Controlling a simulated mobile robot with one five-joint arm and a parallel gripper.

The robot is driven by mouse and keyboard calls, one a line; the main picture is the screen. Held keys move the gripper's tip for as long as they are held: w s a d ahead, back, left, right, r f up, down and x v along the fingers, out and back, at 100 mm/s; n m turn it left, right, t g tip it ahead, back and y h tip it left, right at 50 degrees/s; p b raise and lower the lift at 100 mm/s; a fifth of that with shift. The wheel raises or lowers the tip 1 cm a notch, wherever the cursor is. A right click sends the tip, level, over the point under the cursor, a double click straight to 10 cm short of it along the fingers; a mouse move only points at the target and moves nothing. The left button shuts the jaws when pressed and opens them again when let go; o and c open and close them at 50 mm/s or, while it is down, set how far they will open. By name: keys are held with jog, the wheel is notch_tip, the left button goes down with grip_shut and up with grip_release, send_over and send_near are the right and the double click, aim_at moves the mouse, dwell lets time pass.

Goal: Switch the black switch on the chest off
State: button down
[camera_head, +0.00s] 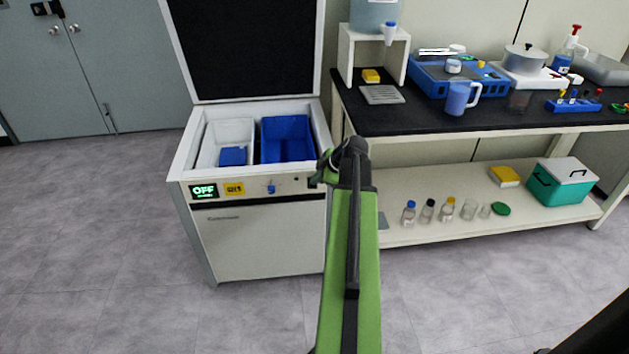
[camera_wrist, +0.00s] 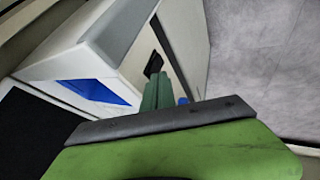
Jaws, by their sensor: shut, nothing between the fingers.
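The white chest (camera_head: 258,245) stands with its lid raised, and a strip of controls runs along its front top edge. A display (camera_head: 203,191) at the strip's left end reads OFF in green letters. In the wrist view the black switch (camera_wrist: 153,66) sits on the chest's front face, just beyond my fingertips. In the head view I cannot make the switch out clearly; my gripper (camera_head: 322,172) is at the strip's right end and covers part of it. In the wrist view my gripper (camera_wrist: 156,88) has its green fingers shut and empty, close to the switch. I cannot tell whether they touch.
A yellow label (camera_head: 233,188) and a blue knob (camera_head: 271,188) are on the strip. A white bin (camera_head: 232,130) and a blue bin (camera_head: 286,138) sit inside the chest. A loaded bench (camera_head: 430,118) stands close on the right. The floor at the left is clear.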

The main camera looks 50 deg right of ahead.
jog(key=a+p+v, duration=0.1)
jog(key=p+v, duration=0.8)
jog(key=v, duration=0.3)
jog(key=shift+s+a, duration=0.15)
jog(key=shift+s, duration=0.1)
jog(key=shift+f, duration=0.2)
